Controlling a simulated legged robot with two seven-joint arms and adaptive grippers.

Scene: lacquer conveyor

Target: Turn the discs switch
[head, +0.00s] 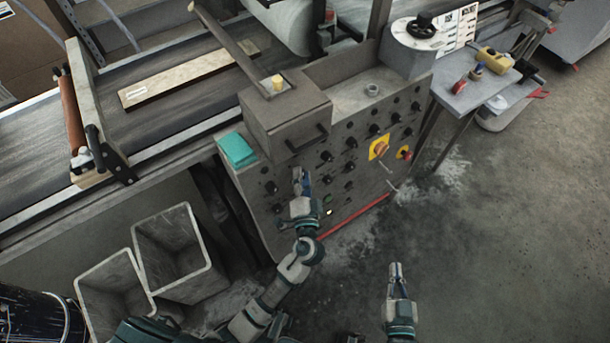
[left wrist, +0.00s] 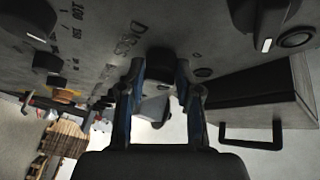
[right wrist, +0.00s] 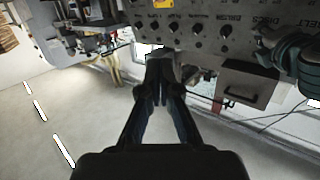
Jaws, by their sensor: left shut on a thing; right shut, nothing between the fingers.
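The discs switch (left wrist: 160,54) is a dark round knob on the grey control panel (head: 345,165), beside printed "DISCS" lettering in the left wrist view. My left gripper (left wrist: 160,82) has a finger on each side of the knob and is shut on it. In the head view this left gripper (head: 299,178) is against the lower left of the panel and hides the knob. My right gripper (head: 396,269) is shut and empty, low in front of the panel over the floor. Its closed fingertips show in the right wrist view (right wrist: 159,70).
Other dark knobs surround the switch, with a yellow-backed switch (head: 379,147) to the right. A boxy housing with a dark handle (left wrist: 250,142) juts out near the left gripper. Two grey bins (head: 180,250) stand at lower left. Floor at right is open.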

